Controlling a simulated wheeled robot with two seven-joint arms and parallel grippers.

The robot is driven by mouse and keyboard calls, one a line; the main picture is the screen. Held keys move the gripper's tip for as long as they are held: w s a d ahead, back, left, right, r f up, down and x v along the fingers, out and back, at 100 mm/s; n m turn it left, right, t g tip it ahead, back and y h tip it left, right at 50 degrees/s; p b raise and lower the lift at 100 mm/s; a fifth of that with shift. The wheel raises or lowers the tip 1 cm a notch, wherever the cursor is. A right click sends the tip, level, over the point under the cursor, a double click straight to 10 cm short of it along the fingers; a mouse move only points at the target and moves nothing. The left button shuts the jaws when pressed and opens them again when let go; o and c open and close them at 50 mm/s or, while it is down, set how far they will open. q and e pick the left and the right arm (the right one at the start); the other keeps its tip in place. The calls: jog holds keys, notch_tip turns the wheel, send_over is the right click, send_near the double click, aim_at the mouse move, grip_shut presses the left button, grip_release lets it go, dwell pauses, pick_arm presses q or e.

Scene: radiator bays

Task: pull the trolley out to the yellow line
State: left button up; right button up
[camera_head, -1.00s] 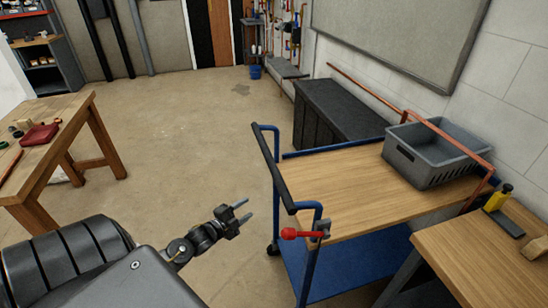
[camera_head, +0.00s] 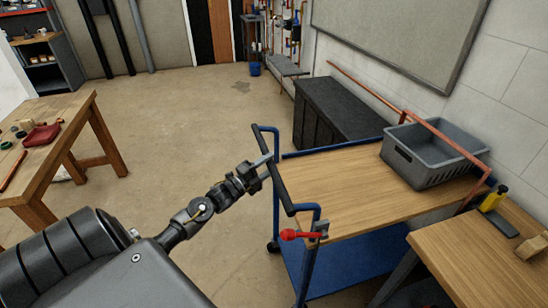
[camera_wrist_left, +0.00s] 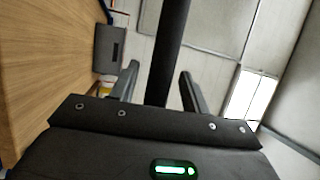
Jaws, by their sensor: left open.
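The trolley (camera_head: 350,205) has a blue frame, a wooden top and a blue lower shelf, and stands along the right wall. Its black handle bar (camera_head: 284,187) runs along the trolley's left end. My left gripper (camera_head: 267,166) is open at the handle's far half. In the left wrist view, the dark handle bar (camera_wrist_left: 168,50) shows between the two spread fingers (camera_wrist_left: 160,85), with gaps on both sides. I see no yellow line in these views. My right gripper is not in view.
A grey basket (camera_head: 430,158) sits on the trolley top. A red-handled lever (camera_head: 300,235) is at its near corner. A wooden bench (camera_head: 465,260) stands close at the near right, a wooden table (camera_head: 60,140) at the left. The floor (camera_head: 190,110) between is open.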

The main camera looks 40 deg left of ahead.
pick_arm(q)
jog(key=shift+x, duration=1.45)
jog(key=shift+c, duration=0.4)
grip_shut()
